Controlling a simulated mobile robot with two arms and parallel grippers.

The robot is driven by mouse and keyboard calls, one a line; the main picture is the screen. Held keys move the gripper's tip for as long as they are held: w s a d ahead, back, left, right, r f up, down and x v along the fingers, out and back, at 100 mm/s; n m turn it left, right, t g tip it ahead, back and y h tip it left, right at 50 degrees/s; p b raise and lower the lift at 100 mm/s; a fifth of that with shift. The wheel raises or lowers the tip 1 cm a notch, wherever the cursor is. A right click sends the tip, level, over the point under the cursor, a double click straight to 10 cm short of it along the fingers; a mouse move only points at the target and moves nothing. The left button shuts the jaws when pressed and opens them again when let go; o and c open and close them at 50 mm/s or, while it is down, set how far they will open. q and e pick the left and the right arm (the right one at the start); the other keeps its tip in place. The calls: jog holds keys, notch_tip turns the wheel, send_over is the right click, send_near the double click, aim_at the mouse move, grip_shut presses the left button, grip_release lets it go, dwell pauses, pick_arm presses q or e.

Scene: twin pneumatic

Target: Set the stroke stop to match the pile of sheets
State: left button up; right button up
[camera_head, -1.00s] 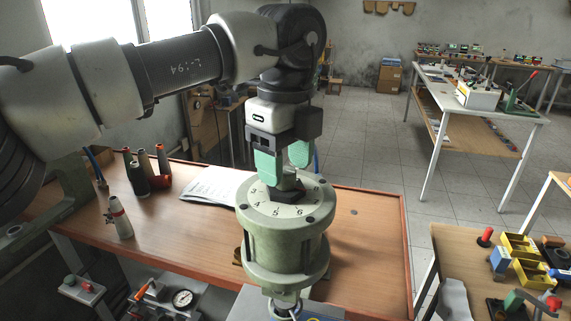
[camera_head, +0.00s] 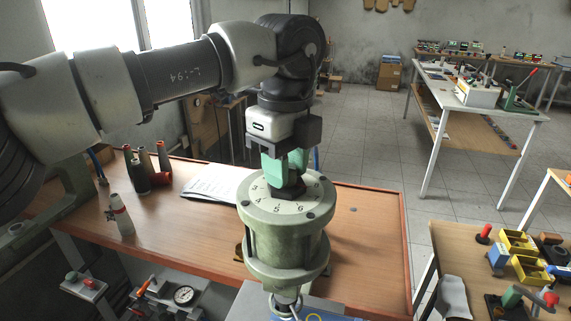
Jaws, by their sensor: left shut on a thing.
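The stroke stop is a dark knob (camera_head: 290,193) on top of a pale green cylinder (camera_head: 285,237) with a numbered dial (camera_head: 267,206). My left gripper (camera_head: 286,177) points down with its green fingers shut on the knob. The fingers hide much of the knob and part of the dial, so I cannot read the setting. The pile of sheets (camera_head: 211,187) lies on the wooden table, behind and left of the cylinder. My right gripper is not in view.
A pressure gauge (camera_head: 184,295) sits below the front edge. The table (camera_head: 365,235) is clear right of the cylinder. Another bench with yellow bins (camera_head: 518,243) stands at right.

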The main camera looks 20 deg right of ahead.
pick_arm(q)
jog(key=shift+m, duration=0.4)
jog(key=m, duration=0.6)
jog(key=shift+r+m, duration=0.1)
jog(key=shift+m, duration=0.2)
jog(key=m+p, duration=0.1)
jog(key=m, duration=0.2)
jog(key=shift+m, duration=0.3)
jog(key=m, duration=0.3)
jog(key=shift+m, duration=0.3)
jog(key=m+p, duration=0.1)
jog(key=m, duration=0.4)
jog(key=shift+d+r, duration=0.1)
jog(key=shift+m+p, duration=0.45)
jog(key=shift+m, duration=1.55)
